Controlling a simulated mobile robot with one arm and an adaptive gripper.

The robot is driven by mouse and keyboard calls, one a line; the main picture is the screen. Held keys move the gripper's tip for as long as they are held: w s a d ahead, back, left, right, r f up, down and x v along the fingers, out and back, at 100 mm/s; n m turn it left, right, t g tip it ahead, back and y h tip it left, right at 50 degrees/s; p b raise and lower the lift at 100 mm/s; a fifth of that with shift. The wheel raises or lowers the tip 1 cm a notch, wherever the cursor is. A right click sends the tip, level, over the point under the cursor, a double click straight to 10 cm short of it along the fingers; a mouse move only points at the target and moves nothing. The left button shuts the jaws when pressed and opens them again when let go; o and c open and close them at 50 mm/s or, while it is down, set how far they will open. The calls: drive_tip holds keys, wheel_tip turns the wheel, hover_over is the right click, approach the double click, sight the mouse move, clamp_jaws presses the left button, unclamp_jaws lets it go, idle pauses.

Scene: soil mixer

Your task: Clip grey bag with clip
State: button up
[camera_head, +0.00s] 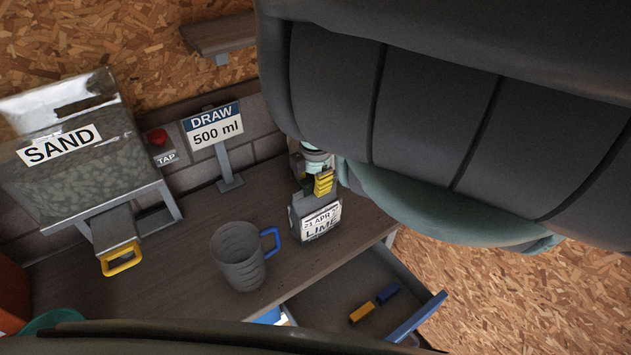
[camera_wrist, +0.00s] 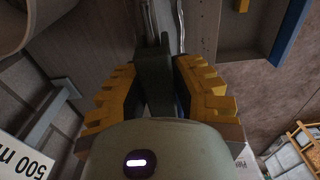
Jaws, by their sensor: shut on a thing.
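The grey bag (camera_head: 306,208), with a white label reading "21 APR" and "LIME", stands upright on the bench at its right end. My gripper (camera_head: 323,183) is at the top of the bag, with its yellow ridged fingers pointing down. My arm hides the area right of the bag.
The open drawer (camera_head: 416,318) juts out from the bench front, below the bag. A grey mug (camera_head: 238,262) with a blue handle stands left of the bag. A "500 ml" sign (camera_head: 215,127), a red tap button (camera_head: 158,138) and a sand dispenser (camera_head: 70,150) are farther left.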

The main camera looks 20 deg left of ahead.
drive_tip(key=o, duration=0.9)
drive_tip(key=shift+r+p, duration=3.25)
drive_tip(key=shift+r, duration=0.35)
drive_tip(key=shift+f, duration=0.1)
